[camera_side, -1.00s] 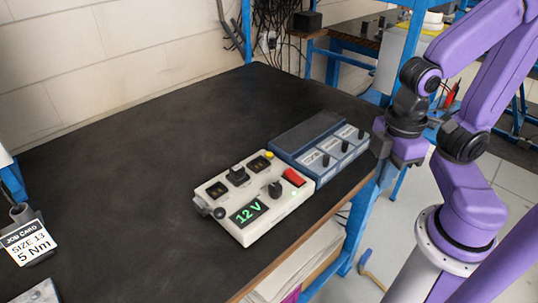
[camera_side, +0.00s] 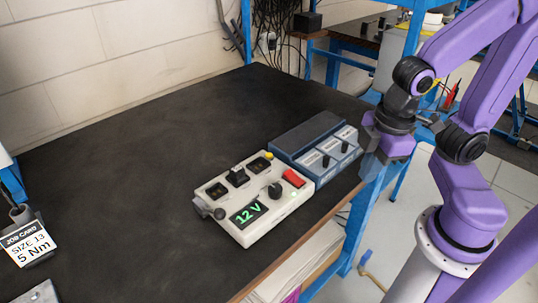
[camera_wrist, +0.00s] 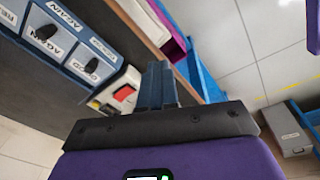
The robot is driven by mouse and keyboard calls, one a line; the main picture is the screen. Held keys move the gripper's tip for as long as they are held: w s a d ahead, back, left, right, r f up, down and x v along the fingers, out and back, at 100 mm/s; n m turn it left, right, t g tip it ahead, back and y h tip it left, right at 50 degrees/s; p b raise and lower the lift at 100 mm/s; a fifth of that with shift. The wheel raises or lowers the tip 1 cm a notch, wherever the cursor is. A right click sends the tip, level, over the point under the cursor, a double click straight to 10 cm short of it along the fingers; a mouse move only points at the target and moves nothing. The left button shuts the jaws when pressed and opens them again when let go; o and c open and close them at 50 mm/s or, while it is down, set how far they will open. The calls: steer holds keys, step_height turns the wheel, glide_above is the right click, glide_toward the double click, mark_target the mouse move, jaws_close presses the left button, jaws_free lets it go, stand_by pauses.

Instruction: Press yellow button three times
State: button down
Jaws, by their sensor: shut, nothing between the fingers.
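The yellow button (camera_side: 268,155) is small and sits at the far right corner of the white control box (camera_side: 262,222) on the dark bench. My gripper (camera_side: 370,172) is to the right of both boxes, near the bench's right edge, apart from the button. In the wrist view, its fingers (camera_wrist: 158,72) are shut and empty. Part of the white box (camera_wrist: 118,100) and its red switch (camera_wrist: 123,93) show there.
A blue box (camera_side: 305,133) with labelled knobs stands right behind the white box, between it and my gripper. A job card (camera_side: 28,243) reading "SIZE 13, 5 Nm" is at the left. Most of the bench top (camera_side: 140,190) is clear. A blue post stands by the right edge.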

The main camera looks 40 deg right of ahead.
steer(key=w+a+r+t+y, duration=0.1)
steer(key=w+t, duration=0.2)
steer(key=w, duration=0.4)
steer(key=w+a+r+t, duration=0.1)
steer(key=w+r+t, duration=0.1)
steer(key=w, duration=0.5)
steer(key=r+n+t+y, duration=0.2)
steer(key=n+y, duration=0.2)
glide_above(269, 156)
steer(key=shift+s+d+f+n+g, duration=0.2)
steer(key=shift+d+f+n+g, duration=0.3)
steer(key=shift+f+g, duration=0.15)
steer(key=shift+y, duration=0.3)
steer(key=shift+f, duration=0.2)
steer(key=shift+f, duration=4.3)
steer(key=shift+f, duration=0.1)
steer(key=shift+f, duration=0.3)
